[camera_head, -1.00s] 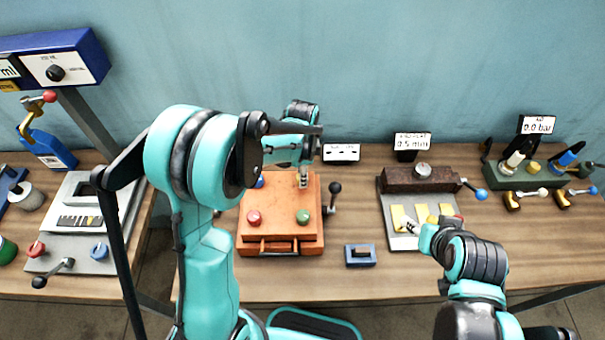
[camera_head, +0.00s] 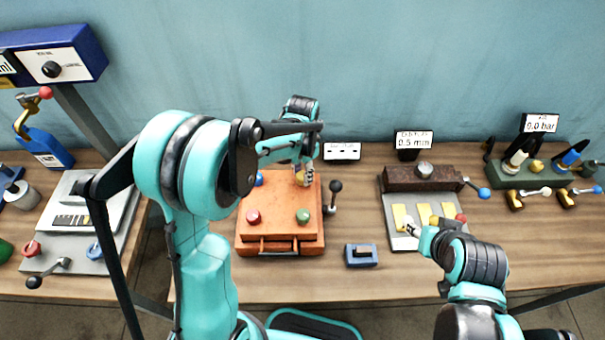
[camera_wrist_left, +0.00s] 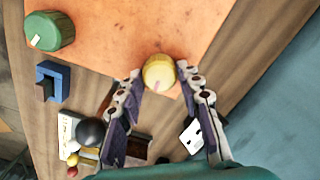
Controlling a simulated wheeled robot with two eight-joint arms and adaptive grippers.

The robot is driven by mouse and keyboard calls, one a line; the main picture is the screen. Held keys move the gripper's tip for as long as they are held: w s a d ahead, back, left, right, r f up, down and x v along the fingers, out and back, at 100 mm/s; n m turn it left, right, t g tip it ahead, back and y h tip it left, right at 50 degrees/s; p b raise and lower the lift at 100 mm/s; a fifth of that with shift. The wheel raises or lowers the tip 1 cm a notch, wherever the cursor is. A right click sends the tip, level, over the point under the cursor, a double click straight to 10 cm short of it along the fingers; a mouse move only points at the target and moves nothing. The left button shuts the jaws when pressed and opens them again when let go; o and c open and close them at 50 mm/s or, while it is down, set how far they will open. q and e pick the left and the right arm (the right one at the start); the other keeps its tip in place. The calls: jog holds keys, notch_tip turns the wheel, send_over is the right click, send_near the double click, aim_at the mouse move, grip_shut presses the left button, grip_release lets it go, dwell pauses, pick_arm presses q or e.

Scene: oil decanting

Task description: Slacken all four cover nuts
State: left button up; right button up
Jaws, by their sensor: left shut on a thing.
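The orange-brown cover box (camera_head: 279,232) stands on the bench in the middle. It carries a red nut (camera_head: 253,217) at front left, a green nut (camera_head: 303,216) at front right, a blue nut (camera_head: 259,180) at back left and a yellow nut at back right. My left gripper (camera_head: 304,172) is over the back right corner. In the left wrist view its fingers (camera_wrist_left: 165,80) are on either side of the yellow nut (camera_wrist_left: 159,71), shut on it; the green nut shows at upper left. My right gripper (camera_head: 411,230) is over a grey plate; its fingers are too small to read.
A black-knobbed lever (camera_head: 335,187) stands right of the box. A small blue block (camera_head: 361,255) lies in front of it. The grey plate with yellow pads (camera_head: 400,242) is further right. The bench front between them is clear.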

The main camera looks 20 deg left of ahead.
aim_at(302, 175)
pick_arm(q)
jog(key=n+b, duration=0.1)
jog(key=n, duration=0.3)
jog(key=shift+n, duration=0.3)
jog(key=n, duration=0.4)
jog(key=shift+a+n+b, duration=0.1)
jog(key=shift+n+b, duration=0.2)
jog(key=n, duration=0.4)
jog(key=shift+n+b, duration=0.4)
jog(key=shift+n, duration=1.7)
jog(key=o, duration=1.2)
jog(key=shift+c, duration=0.2)
jog(key=shift+r, duration=0.15)
notch_tip(302, 175, up, 12)
